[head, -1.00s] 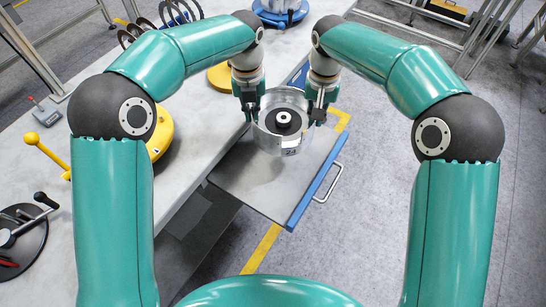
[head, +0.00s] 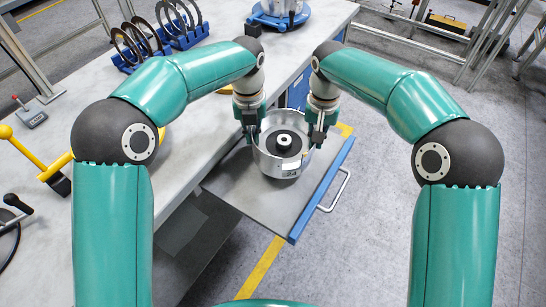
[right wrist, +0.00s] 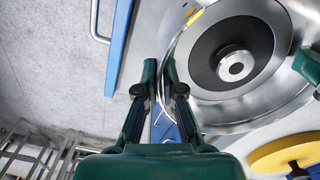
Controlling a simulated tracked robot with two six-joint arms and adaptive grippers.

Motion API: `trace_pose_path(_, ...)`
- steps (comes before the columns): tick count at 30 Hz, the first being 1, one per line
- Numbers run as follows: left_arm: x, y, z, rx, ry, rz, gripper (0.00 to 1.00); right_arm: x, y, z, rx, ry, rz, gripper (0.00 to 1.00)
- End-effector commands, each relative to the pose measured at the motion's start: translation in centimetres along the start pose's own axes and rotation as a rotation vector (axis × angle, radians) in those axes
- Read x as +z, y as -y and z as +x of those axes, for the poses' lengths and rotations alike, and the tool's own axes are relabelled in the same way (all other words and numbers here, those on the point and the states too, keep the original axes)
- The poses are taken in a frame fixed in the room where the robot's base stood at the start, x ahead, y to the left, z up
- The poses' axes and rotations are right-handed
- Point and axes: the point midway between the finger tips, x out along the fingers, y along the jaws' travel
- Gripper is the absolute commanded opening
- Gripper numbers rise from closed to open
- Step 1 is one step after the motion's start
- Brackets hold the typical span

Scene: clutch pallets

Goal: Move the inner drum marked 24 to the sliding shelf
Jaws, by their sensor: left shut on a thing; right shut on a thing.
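The inner drum (head: 265,160), a silver metal cup with a dark ring and hub inside, shows a label reading 24 on its near side. It is upright over the sliding shelf (head: 250,200), a grey plate with a blue front edge. I cannot tell whether its base touches the plate. My left gripper (head: 252,134) is shut on the drum's left wall. My right gripper (head: 315,140) is shut on its right wall. In the right wrist view, my right fingers (right wrist: 163,85) straddle the rim of the drum (right wrist: 282,95); part of my left gripper shows at the right edge.
The grey workbench (head: 150,200) lies left of the shelf. A blue rack (head: 180,40) with dark rings and a blue round base (head: 275,15) stand at the back. The shelf's handle (head: 335,192) projects right. A yellow lever (head: 22,147) is at left. The floor right is open.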

Motion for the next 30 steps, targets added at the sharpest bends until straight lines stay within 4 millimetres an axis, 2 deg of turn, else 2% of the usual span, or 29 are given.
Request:
trace_pose_path(11,0.2,-0.2,0.2,0.001,0.005,-0.006,0.00,-0.1,-0.2,0.2,0.002,-0.003,0.006,0.00)
trace_pose_path(30,0.2,-0.2,3.3,0.001,0.005,-0.007,0.00,-0.1,-0.2,3.3,0.002,-0.003,0.005,0.00)
